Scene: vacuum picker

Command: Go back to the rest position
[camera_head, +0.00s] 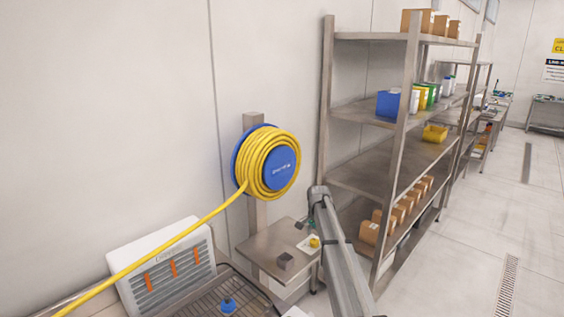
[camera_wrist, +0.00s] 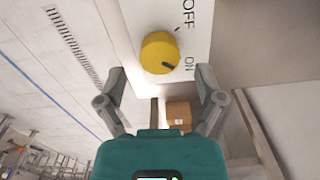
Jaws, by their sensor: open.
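A yellow round knob (camera_wrist: 160,52) sits on a white plate (camera_wrist: 196,45) marked OFF and ON in the wrist view. The dark mark on the knob lies on its lower right side, towards the word ON. In the head view the knob (camera_head: 314,243) shows small beside the steel table, near my arm. My gripper (camera_wrist: 160,75) is open, with its two fingers spread wide and nothing between them. The knob appears ahead of the fingertips; I cannot tell the exact gap. In the head view my arm partly covers this area.
A blue reel with yellow hose (camera_head: 268,165) hangs on a post behind the steel table (camera_head: 272,246). A steel shelf (camera_head: 365,178) with boxes and bins stands right of my arm. A white louvred unit (camera_head: 165,268) is at lower left. The floor (camera_head: 500,215) on the right is open.

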